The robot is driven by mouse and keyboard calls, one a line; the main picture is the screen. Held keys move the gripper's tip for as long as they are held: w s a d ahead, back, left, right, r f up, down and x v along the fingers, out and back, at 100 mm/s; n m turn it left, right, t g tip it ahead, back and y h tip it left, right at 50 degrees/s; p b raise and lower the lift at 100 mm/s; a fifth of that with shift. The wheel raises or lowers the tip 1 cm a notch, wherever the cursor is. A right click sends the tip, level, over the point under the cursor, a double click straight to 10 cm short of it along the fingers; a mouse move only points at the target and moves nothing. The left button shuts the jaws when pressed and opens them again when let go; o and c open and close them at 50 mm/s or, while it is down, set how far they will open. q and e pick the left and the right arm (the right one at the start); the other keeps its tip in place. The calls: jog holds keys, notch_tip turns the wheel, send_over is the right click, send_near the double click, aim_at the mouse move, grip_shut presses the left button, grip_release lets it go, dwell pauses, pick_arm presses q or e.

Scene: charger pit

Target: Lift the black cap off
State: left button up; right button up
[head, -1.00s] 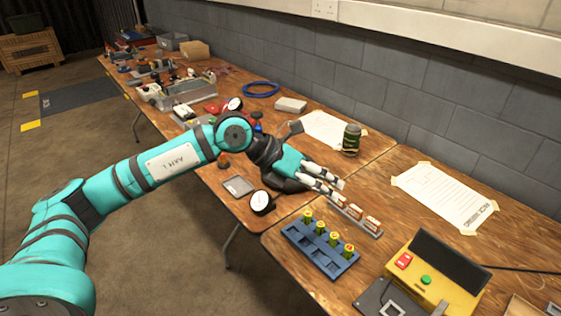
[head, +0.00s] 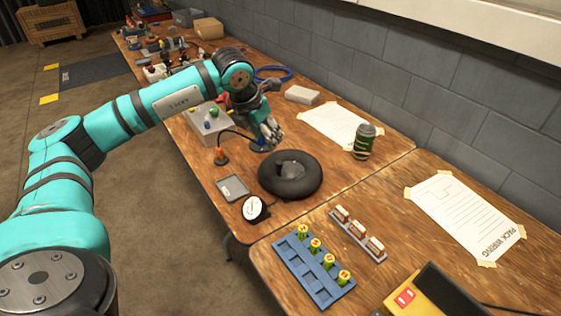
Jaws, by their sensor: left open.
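A round, thick black ring-shaped object (head: 290,178) lies on the wooden table, with a smaller dark grey piece (head: 289,165) in its middle. I cannot tell whether that middle piece is the black cap. My left gripper (head: 271,138) is open and empty, pointing down towards the table behind the ring and a little to its left, apart from it. My right gripper is not in view.
A dial gauge (head: 254,209) and a grey tray (head: 233,187) lie left of the ring. A dark green can (head: 364,141) stands to the right. A blue battery holder (head: 308,275) and a strip of fuses (head: 357,235) lie in front. A grey box (head: 208,127) stands behind left.

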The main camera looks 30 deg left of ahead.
pick_arm(q)
send_near(279, 162)
jog(key=f, duration=0.2)
jog(key=shift+w+f+p, duration=0.35)
jog(key=shift+w+f, duration=0.4)
jog(key=shift+f, duration=0.1)
jog(key=shift+w+f, duration=0.15)
jog(key=shift+f, duration=0.15)
jog(key=p+x, duration=0.1)
jog(key=x, duration=0.2)
jog(key=shift+w+f, duration=0.15)
jog(key=shift+f, duration=0.15)
jog(key=shift+w+f, duration=0.15)
jog(key=shift+f, duration=0.2)
jog(key=c, duration=0.8)
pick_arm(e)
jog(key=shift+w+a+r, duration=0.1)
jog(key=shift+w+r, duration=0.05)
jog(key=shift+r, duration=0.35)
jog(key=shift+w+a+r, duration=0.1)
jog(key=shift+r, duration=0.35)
